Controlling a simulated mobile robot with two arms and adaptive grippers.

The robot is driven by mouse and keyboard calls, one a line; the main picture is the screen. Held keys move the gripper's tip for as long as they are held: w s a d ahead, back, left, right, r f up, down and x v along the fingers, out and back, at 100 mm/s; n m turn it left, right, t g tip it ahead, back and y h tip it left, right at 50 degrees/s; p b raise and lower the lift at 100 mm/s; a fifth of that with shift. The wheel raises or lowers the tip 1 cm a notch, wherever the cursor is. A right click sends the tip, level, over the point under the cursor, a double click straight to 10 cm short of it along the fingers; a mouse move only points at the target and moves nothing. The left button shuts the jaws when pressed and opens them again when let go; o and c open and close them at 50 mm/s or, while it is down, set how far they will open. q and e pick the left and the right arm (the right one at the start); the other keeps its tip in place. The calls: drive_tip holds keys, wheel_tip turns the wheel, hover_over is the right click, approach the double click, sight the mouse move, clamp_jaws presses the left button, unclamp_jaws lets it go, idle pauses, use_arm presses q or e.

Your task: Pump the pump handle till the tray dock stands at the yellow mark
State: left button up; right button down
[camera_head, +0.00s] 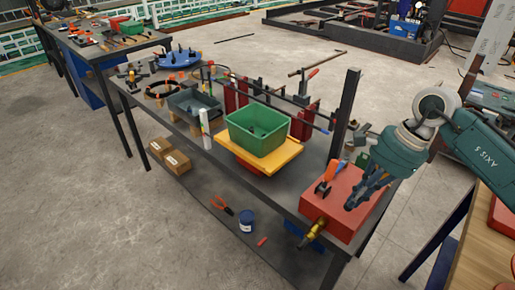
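A red box-shaped unit (341,213), which looks like the pump, sits at the near right end of the dark workbench. A short orange and black lever (327,179) stands up at its back left; it may be the pump handle. A yellow-orange platform (283,157), likely the tray dock, carries a green bin (258,131) at the bench's middle. I cannot make out a separate yellow mark. My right gripper (357,201) points down over the red unit, right of the lever and apart from it. Its finger opening is unclear. My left gripper is out of view.
A brass fitting (314,233) sticks out from the red unit's front. A grey tray (192,101) and tools crowd the bench's left part. Cardboard boxes (177,162) and a blue can (247,221) are on the lower shelf.

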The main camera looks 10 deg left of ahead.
drive_tip(key=shift+f+b, duration=0.45)
drive_tip(key=shift+f, duration=0.15)
wheel_tip(320, 180, up, 9)
drive_tip(key=w+d+p, duration=0.1)
drive_tip(key=w+p, duration=0.1)
drive_tip(key=p, duration=0.3)
drive_tip(key=shift+w+d, duration=0.35)
idle(0.6)
